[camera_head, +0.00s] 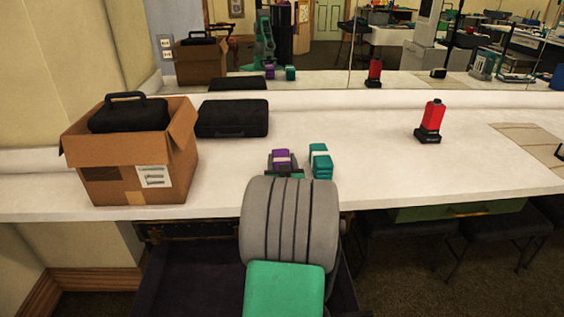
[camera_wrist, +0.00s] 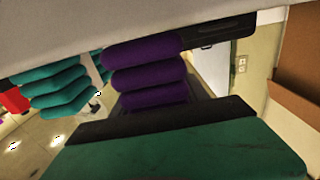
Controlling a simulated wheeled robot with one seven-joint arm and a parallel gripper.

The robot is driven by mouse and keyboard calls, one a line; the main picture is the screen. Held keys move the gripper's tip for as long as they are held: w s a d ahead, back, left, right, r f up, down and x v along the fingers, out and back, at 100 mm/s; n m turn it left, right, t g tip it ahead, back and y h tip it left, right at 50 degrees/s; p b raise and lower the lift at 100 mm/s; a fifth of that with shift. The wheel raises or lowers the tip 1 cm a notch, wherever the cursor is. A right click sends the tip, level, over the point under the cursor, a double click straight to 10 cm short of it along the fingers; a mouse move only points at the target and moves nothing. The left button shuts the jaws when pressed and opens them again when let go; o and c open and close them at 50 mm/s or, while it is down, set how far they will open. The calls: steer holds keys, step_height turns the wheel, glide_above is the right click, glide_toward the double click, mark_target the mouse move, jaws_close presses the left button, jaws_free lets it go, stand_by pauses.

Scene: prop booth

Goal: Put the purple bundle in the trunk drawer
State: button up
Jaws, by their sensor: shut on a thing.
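The purple bundle (camera_head: 282,156) is at the counter's front edge, left of the teal bundle. In the wrist view, the purple bundle (camera_wrist: 148,72) shows as stacked rolls just past my gripper's dark bar. My gripper (camera_head: 284,168) is shut on it; my arm hides much of the grip. I cannot tell whether the bundle touches the counter. The trunk drawer (camera_head: 190,285) is pulled out below the counter, dark inside, partly hidden behind my arm. The part of it that shows looks empty.
A teal bundle (camera_head: 320,163) stands close on the right. A cardboard box (camera_head: 120,185) holding a black case and another black case (camera_head: 233,118) are on the left. A red lantern-like object (camera_head: 431,118) stands right on the white counter (camera_head: 380,150). A mirror runs behind.

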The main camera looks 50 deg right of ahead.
steer(key=shift+f, duration=0.1)
steer(key=o, duration=1.6)
